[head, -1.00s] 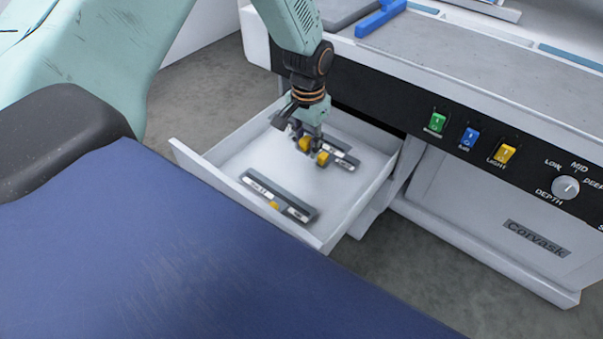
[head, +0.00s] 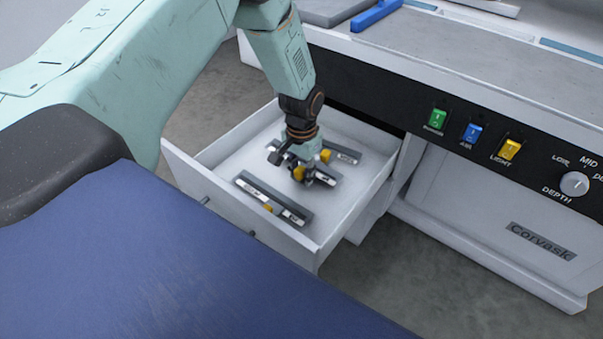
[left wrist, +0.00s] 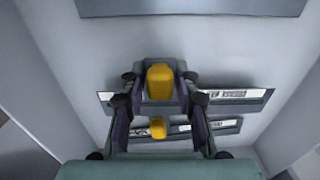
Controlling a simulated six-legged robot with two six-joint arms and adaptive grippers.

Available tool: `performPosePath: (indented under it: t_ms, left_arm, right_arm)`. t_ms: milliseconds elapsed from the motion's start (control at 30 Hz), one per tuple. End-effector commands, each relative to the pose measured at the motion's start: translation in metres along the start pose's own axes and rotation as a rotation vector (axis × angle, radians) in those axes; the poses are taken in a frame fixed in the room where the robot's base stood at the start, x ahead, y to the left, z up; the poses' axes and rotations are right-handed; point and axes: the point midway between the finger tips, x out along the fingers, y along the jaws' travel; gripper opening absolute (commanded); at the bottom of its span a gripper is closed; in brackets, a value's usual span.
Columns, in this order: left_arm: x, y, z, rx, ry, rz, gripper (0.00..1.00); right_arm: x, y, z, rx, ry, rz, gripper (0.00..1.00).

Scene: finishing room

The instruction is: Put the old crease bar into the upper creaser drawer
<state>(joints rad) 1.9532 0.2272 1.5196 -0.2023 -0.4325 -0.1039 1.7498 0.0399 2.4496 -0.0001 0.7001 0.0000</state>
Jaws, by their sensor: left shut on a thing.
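The upper creaser drawer (head: 351,218) is pulled out, white and shallow. I cannot tell whether the bar touches the floor. A second dark bar (head: 292,214) with pale labels and a yellow mark lies nearer the drawer front. Part of another labelled bar (head: 347,154) shows behind the gripper. The left wrist view shows my fingers (left wrist: 159,105) hiding parts of two bars.
The creaser body (head: 440,210) stands behind and right of the drawer, with switches and a depth knob (head: 574,184). A blue-topped surface (head: 150,250) lies close before the drawer. A blue tool (head: 376,14) lies on the creaser's top. Drawer walls surround the gripper closely.

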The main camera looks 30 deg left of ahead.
Motion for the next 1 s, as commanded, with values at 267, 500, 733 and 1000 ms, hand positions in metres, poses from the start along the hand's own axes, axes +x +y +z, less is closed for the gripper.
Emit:
performPosePath:
  t_ms: [267,500,733,1000]
  left_arm:
    - [0.005,0.000,0.000,0.000,-0.001,0.000,0.00]
    - [0.011,0.000,0.000,0.000,-0.001,0.000,0.00]
    - [0.011,0.000,0.000,0.000,-0.001,0.000,0.39]
    - [0.011,0.000,0.000,0.000,-0.001,0.000,0.53]
  right_arm:
    - [0.002,0.000,0.000,0.000,0.000,0.000,0.40]
    - [0.005,0.000,0.000,0.000,0.000,0.000,0.40]
    - [0.005,0.000,0.000,0.000,0.000,0.000,0.40]
    - [0.005,0.000,0.000,0.000,0.000,0.000,0.40]
